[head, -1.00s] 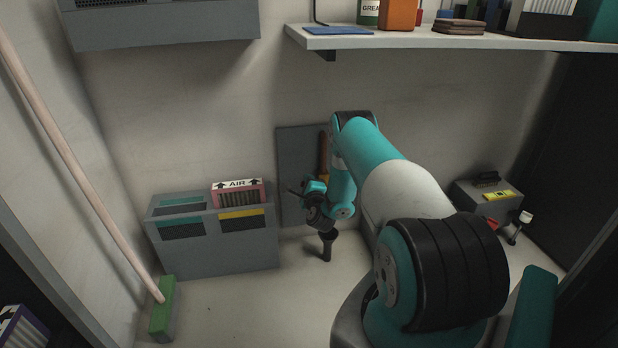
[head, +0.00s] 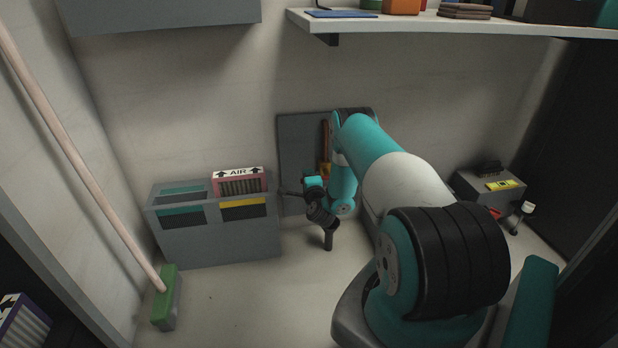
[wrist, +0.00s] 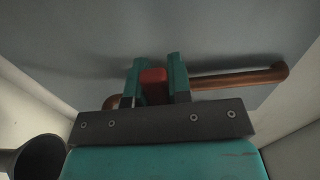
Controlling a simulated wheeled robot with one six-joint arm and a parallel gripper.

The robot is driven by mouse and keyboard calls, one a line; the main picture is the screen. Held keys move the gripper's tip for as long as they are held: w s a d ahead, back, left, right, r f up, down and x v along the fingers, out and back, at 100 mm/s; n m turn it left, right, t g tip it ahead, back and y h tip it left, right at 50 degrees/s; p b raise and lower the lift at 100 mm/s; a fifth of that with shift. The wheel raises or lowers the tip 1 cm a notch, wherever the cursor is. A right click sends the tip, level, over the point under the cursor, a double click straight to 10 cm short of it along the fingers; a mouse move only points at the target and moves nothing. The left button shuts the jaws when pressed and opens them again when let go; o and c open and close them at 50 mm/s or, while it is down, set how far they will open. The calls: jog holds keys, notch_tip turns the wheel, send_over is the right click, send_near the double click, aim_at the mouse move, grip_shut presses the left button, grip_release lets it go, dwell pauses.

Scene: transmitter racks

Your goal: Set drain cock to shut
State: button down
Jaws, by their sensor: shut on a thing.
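The drain cock's red handle (wrist: 154,86) sits between the two teal fingers of my gripper (wrist: 155,80) in the wrist view, and the fingers are shut on it. The copper pipe (wrist: 238,79) runs across behind the fingers, in front of a grey panel (wrist: 225,40). My wrist and forearm hide the cock there. The handle's exact angle to the pipe is hard to tell.
A grey bin (head: 215,240) with filters, one marked AIR (head: 239,182), stands left of the panel. A green-headed broom (head: 165,290) leans farther left. A shelf (head: 450,22) hangs above. A grey box (head: 490,190) stands at right. The floor in front is clear.

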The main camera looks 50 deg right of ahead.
jog(key=shift+s+d+f, duration=0.1)
jog(key=shift+s+f, duration=0.05)
jog(key=c, duration=1.1)
grip_release()
jog(key=shift+o, duration=0.3)
jog(key=shift+r+p, duration=0.2)
jog(key=shift+p, duration=0.2)
